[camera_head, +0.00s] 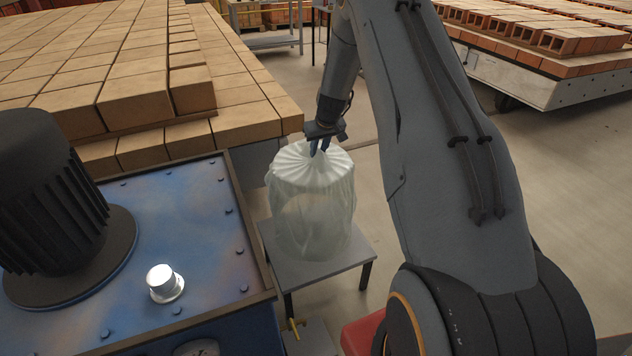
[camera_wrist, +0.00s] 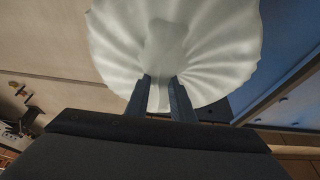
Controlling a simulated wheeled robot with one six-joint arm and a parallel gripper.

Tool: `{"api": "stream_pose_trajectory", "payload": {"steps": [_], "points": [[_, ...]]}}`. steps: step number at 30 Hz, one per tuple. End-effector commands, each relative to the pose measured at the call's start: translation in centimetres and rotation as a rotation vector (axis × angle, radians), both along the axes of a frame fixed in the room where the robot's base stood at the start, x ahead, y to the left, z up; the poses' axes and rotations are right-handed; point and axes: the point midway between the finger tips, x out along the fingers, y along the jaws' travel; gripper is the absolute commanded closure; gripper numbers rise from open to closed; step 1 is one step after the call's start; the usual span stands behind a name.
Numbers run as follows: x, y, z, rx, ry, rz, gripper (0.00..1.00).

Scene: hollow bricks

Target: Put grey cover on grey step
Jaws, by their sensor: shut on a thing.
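The grey cover (camera_head: 312,205) is a pale, translucent, bag-like sheet, gathered into pleats at its top and hanging in a rounded drum shape. My gripper (camera_head: 319,146) points down and is shut on its gathered top. In the wrist view the pleated cover (camera_wrist: 205,45) fans out around the two fingertips (camera_wrist: 162,88), with a gathered bunch between them. The grey step (camera_head: 350,258) is a small flat-topped stand with dark legs, directly under the cover. The cover hides much of its top. I cannot tell whether the cover's lower edge rests on it or hangs just above.
A blue machine (camera_head: 205,240) with a dark motor (camera_head: 45,200) and a silver knob (camera_head: 163,282) stands close on the left. Stacked bricks (camera_head: 135,100) lie behind it. A loaded brick cart (camera_head: 530,75) stands at the back right. The floor between is open.

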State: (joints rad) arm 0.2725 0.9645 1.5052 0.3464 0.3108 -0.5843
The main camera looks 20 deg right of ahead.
Motion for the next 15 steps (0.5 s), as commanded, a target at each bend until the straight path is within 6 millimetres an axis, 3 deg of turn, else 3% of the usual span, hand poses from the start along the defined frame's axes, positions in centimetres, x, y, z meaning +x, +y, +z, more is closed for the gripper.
{"api": "stream_pose_trajectory", "payload": {"steps": [15], "points": [[-0.1, -0.3, -5.6, 0.000, 0.000, -0.005, 1.00]]}}
